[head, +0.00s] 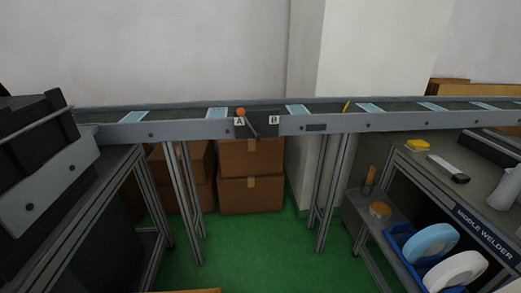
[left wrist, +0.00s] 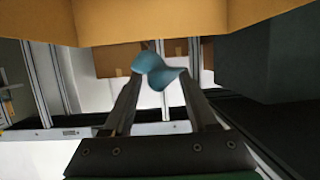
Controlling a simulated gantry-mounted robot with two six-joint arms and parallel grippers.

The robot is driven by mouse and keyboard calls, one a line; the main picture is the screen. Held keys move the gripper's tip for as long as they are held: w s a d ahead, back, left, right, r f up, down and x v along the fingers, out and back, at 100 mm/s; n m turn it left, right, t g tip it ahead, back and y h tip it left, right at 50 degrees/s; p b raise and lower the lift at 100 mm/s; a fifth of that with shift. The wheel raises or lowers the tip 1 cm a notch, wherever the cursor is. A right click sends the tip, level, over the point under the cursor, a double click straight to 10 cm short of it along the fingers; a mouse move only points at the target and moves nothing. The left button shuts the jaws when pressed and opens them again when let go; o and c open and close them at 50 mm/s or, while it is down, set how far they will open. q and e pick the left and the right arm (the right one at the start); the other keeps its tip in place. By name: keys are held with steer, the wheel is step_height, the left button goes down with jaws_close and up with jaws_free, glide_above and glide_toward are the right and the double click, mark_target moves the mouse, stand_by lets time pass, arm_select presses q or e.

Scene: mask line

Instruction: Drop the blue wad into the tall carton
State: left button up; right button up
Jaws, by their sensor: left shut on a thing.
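My left gripper (left wrist: 157,80) is shut on the blue wad (left wrist: 158,72), a crumpled light-blue piece held at the fingertips. A tan cardboard surface (left wrist: 150,20) spans the top of the left wrist view, close beyond the wad. It may be the tall carton, but only part of it shows and its opening is hidden. A thin strip of tan cardboard (head: 190,291) also shows at the bottom edge of the head view. Neither gripper appears in the head view.
A conveyor (head: 380,125) with blue sheets (head: 298,110) crosses the room. An orange-knobbed lever (head: 241,112) sits between signs A and B. Closed boxes (head: 250,195) stand underneath. A bench (head: 470,170) and blue bin (head: 395,232) with rolls are right. Green floor is clear.

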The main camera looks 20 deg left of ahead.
arm_select(q)
steer(key=o, duration=1.4)
steer(key=shift+c, duration=0.2)
steer(key=shift+s+r, duration=0.1)
steer(key=shift+s+d+r, duration=0.1)
steer(key=shift+s+d, duration=0.05)
steer(key=shift+s, duration=0.15)
steer(key=b+v, duration=0.1)
steer(key=v, duration=0.9)
steer(key=shift+s, duration=0.35)
steer(key=shift+d+r, duration=0.15)
